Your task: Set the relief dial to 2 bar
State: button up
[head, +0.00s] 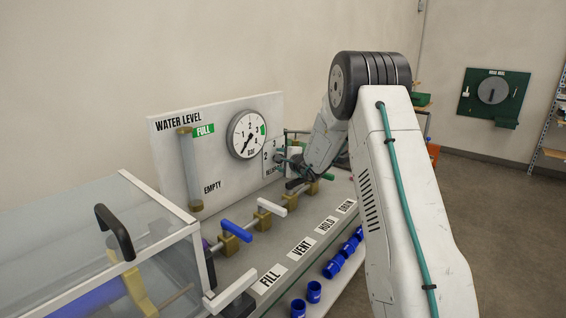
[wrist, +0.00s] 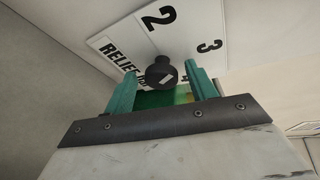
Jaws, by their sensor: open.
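The relief dial's black knob (wrist: 161,70) stands out from a white plate (wrist: 130,50) marked RELIEF with 2 and 3, and a partly hidden further number, in the wrist view. A small white mark shows on the knob; I cannot tell which number it points to. My gripper (wrist: 160,76) is open, with its green fingers on either side of the knob; I cannot tell whether they touch it. In the head view the relief plate (head: 268,157) is small beside the gauge, and my gripper (head: 287,164) is at it, with the knob mostly hidden.
A round bar gauge (head: 247,134) and a water level tube (head: 190,168) are on the back panel. Valve handles, one blue (head: 237,232), stand in front of it. A clear-lidded box (head: 110,240) is at left. Blue fittings (head: 314,292) line the front.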

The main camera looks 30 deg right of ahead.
jog(key=s+a+r, duration=0.1)
jog(key=s, duration=0.4)
jog(key=s+a+r, duration=0.2)
jog(key=s, duration=0.3)
jog(key=s+a+r, duration=0.1)
jog(key=s+r, duration=0.1)
jog(key=s, duration=0.3)
jog(key=shift+s+a, duration=0.25)
